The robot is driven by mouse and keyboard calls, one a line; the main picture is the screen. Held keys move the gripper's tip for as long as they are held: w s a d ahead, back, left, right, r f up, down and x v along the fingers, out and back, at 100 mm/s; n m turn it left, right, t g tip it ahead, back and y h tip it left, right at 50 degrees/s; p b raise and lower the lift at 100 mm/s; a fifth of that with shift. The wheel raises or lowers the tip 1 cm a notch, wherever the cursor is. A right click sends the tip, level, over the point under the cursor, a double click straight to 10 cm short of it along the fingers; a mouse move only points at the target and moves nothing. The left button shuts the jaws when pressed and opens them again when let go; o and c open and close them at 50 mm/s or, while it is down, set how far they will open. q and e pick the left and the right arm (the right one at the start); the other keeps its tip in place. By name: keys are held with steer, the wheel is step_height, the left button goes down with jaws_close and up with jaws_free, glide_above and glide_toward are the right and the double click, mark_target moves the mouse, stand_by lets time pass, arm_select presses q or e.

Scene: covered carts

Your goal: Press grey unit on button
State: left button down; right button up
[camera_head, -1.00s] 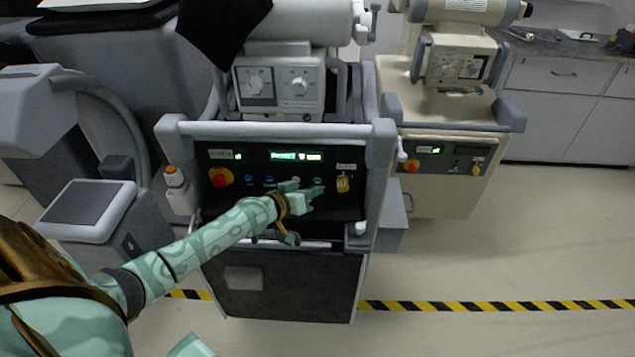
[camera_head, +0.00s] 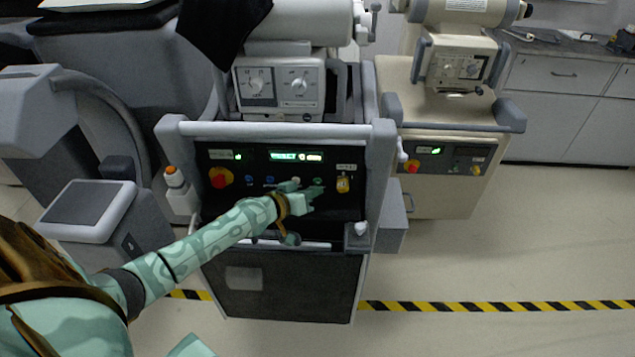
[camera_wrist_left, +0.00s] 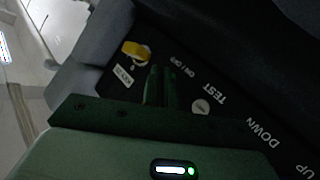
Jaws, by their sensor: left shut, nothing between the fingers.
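The grey unit (camera_head: 275,130) is the cart in the middle, with a black control panel (camera_head: 215,197) and a lit green display. My left gripper (camera_head: 316,190) is shut and empty, with its fingertips at the panel, just left of the yellow key switch (camera_head: 343,185). In the left wrist view the shut fingers (camera_wrist_left: 160,84) point at the panel between the yellow key switch (camera_wrist_left: 137,50) and the white TEST button (camera_wrist_left: 201,106). The ON/OFF label shows beside the fingertips. The on button is hidden behind them, and I cannot tell whether they touch it. My right gripper is out of view.
A red stop knob (camera_head: 220,177) and blue buttons sit on the panel's left half. A white rail (camera_head: 275,130) crosses above the panel. A beige unit (camera_head: 440,190) stands at the right. The floor (camera_head: 500,250) in front right is clear.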

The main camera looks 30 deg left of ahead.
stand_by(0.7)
arm_select(q)
steer(key=shift+w+a, duration=0.25)
steer(key=shift+w, duration=0.1)
steer(key=shift+w+a+b, duration=0.2)
steer(key=shift+w+b, duration=0.2)
steer(key=shift+b, duration=0.2)
stand_by(0.4)
steer(key=shift+s+r, duration=0.1)
steer(key=shift+s, duration=0.05)
steer(key=shift+s+d+p, duration=0.45)
steer(key=shift+s+p, duration=0.15)
steer(key=shift+s, duration=0.05)
steer(key=shift+s+d+r+p, duration=0.1)
steer(key=shift+s+d+p, duration=0.3)
steer(key=shift+s+p, duration=0.2)
steer(key=shift+s+d+r+p, duration=0.1)
steer(key=shift+s+d+p, duration=0.25)
steer(key=shift+s+p, duration=0.2)
steer(key=shift+s+d+f+p, duration=0.15)
steer(key=shift+s+d+p, duration=0.15)
steer(key=shift+s, duration=0.2)
steer(key=shift+s+d+f+p, duration=0.1)
steer(key=shift+s+d+p, duration=0.15)
steer(key=shift+s, duration=0.2)
